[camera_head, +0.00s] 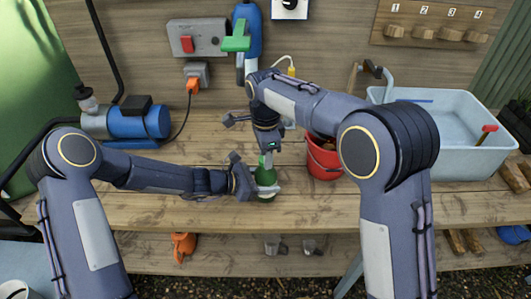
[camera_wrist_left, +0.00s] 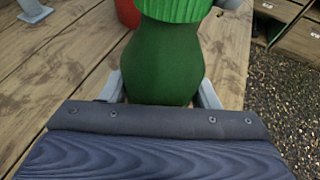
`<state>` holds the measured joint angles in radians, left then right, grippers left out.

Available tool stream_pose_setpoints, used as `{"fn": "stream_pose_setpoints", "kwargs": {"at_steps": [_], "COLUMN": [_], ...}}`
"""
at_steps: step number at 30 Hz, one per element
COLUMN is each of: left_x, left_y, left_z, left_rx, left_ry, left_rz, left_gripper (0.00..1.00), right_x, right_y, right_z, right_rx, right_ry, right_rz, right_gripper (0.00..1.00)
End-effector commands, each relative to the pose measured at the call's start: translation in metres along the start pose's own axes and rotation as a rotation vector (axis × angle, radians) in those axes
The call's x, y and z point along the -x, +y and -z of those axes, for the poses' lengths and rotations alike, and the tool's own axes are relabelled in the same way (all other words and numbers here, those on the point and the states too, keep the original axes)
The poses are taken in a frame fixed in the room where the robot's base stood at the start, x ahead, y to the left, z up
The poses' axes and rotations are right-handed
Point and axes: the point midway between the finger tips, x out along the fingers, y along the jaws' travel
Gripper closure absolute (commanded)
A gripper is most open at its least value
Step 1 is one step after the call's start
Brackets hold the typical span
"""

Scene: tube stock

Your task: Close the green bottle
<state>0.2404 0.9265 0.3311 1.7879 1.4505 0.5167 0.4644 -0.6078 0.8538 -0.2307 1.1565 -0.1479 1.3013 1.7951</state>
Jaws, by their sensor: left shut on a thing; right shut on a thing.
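The green bottle (camera_head: 265,178) stands upright on the wooden bench, and its rounded body fills the middle of the left wrist view (camera_wrist_left: 163,62). My left gripper (camera_head: 262,189) is shut around the bottle's body, with one finger on each side. A bright green ribbed cap (camera_wrist_left: 172,8) is at the top of the bottle in the left wrist view; its top is cut off by the frame. My right gripper (camera_head: 267,158) points down from above and is shut on the cap. The cap is mostly hidden by the fingers in the head view. I cannot tell how far it is screwed down.
A red bucket (camera_head: 323,162) stands just right of the bottle, behind my right arm. A pale blue basin (camera_head: 450,138) is at the right. A blue pump (camera_head: 138,122) is at the back left. The bench front is clear.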

Motion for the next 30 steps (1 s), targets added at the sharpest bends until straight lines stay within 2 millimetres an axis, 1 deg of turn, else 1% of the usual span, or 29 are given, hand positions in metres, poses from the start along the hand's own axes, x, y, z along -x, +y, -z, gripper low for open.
{"fn": "stream_pose_setpoints", "kwargs": {"at_steps": [12, 13, 15, 18, 21, 29, 30], "left_x": [0.0001, 0.0001, 0.0001, 0.0002, 0.0002, 0.0001, 0.0001], "left_y": [0.0003, 0.0003, 0.0003, 0.0004, 0.0005, 0.0004, 0.0004], "left_z": [0.0001, 0.0001, 0.0001, 0.0001, 0.0, 0.0001, 0.0], "left_rx": [0.0, 0.0, 0.0, 0.0, 0.0, 0.0, 0.0], "left_ry": [0.0, 0.0, 0.0, 0.0, 0.0, 0.0, 0.0], "left_rz": [-0.001, -0.001, -0.001, -0.001, -0.001, -0.001, -0.001], "left_gripper": [1.0, 1.0, 1.0, 1.0, 1.0, 1.0, 1.0], "right_x": [-0.0011, -0.0024, -0.0031, -0.002, -0.0006, -0.0003, -0.0002], "right_y": [-0.0008, -0.0004, -0.0002, -0.0003, -0.0007, -0.001, -0.001], "right_z": [-0.0006, -0.0003, -0.0004, 0.0002, 0.0, 0.0, 0.0], "right_rx": [-1.2, -1.28, -1.385, -1.475, -1.515, -1.52, -1.519], "right_ry": [0.005, 0.009, 0.011, 0.007, 0.001, -0.001, -0.001], "right_rz": [0.001, 0.0, -0.003, -0.002, -0.001, -0.002, -0.002], "right_gripper": [0.87, 0.87, 0.87, 0.87, 0.87, 0.87, 0.65]}}
